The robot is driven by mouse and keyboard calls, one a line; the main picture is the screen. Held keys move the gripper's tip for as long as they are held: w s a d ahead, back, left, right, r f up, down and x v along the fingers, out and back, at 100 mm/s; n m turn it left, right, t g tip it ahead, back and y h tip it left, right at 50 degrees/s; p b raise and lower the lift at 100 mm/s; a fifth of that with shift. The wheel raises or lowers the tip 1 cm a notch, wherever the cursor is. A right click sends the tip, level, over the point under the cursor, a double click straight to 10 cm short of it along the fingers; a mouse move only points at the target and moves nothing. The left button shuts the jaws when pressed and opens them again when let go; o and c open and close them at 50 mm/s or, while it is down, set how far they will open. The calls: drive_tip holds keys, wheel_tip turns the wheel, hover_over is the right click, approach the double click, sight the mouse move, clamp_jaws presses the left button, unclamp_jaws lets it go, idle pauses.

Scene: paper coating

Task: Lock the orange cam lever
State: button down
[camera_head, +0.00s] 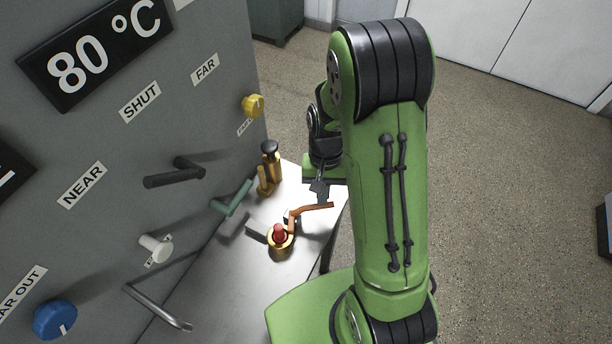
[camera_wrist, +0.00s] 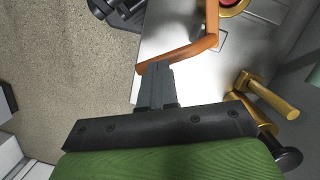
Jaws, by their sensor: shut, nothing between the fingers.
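The orange cam lever (camera_head: 316,208) sticks out to the right over the white table, near a brass fitting with a red knob (camera_head: 279,232). In the wrist view the lever (camera_wrist: 180,52) is a bent orange bar, with part of the brass ring and red knob (camera_wrist: 232,3) at the top edge. My gripper (camera_head: 319,197) is just behind the lever's outer end. In the wrist view my gripper (camera_wrist: 156,72) is shut and empty, its tips beside or against the lever's outer part; I cannot tell whether they touch.
A brass fitting with a black knob (camera_head: 268,165) stands behind on the table (camera_head: 215,290). The grey panel (camera_head: 215,110) at the left carries a black handle (camera_head: 174,173), a green lever (camera_head: 231,199), a white knob (camera_head: 156,247), a yellow knob (camera_head: 253,105) and a blue knob (camera_head: 55,319). Open floor lies right.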

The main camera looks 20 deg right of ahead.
drive_tip(key=shift+s+m, duration=0.55)
drive_tip(key=shift+m, duration=0.25)
drive_tip(key=shift+s+a, duration=0.2)
drive_tip(key=shift+s, duration=0.35)
idle(0.8)
drive_tip(key=shift+w+r, duration=0.1)
idle(0.5)
drive_tip(key=w+d+r+p, duration=0.2)
drive_tip(key=w+r, duration=0.3)
drive_tip(key=r, duration=0.6)
drive_tip(key=shift+d+p, duration=0.25)
drive_tip(key=shift+p, duration=0.6)
drive_tip(key=shift+w, duration=0.15)
